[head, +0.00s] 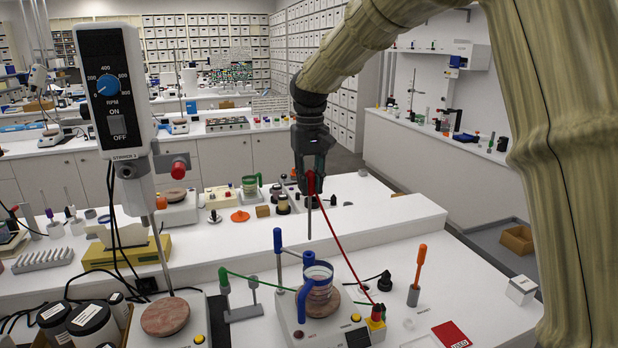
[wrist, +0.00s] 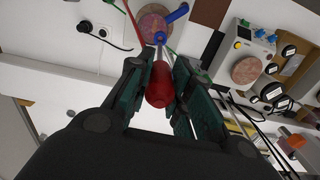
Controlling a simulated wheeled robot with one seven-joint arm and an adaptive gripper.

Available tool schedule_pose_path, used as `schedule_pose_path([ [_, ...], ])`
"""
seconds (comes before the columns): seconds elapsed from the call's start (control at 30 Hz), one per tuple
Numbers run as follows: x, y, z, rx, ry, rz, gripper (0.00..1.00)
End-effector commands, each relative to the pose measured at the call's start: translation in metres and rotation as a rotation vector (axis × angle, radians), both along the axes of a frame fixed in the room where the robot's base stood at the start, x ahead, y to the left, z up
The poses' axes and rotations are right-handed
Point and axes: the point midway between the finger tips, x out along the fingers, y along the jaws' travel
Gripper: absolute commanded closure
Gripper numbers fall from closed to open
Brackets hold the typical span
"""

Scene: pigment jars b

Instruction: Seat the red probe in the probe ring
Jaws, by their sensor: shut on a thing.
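The red probe (head: 311,184) hangs upright in my gripper (head: 313,178), its thin metal rod pointing down. In the wrist view its red handle (wrist: 160,86) sits between the fingers of my gripper (wrist: 160,75). A small blue ring (head: 308,258), which looks like the probe ring, is on an arm from a blue-topped post (head: 278,243). In the head view the rod's lower end shows just above the ring, apart from it.
A glass beaker (head: 321,287) with a blue handle stands on the hotplate (head: 285,318) below. A red cable (head: 345,255) runs from the probe to a yellow-and-red plug (head: 376,317). A raised white shelf (head: 390,220) is behind. An orange-handled tool (head: 420,265) stands right.

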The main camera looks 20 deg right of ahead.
Motion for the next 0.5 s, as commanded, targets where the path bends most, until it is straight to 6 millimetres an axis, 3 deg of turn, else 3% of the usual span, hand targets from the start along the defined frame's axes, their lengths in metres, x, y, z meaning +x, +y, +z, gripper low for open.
schedule_pose_path([
  [0.5,0.001,0.000,-0.033,0.000,-0.001,0.000,1.00],
])
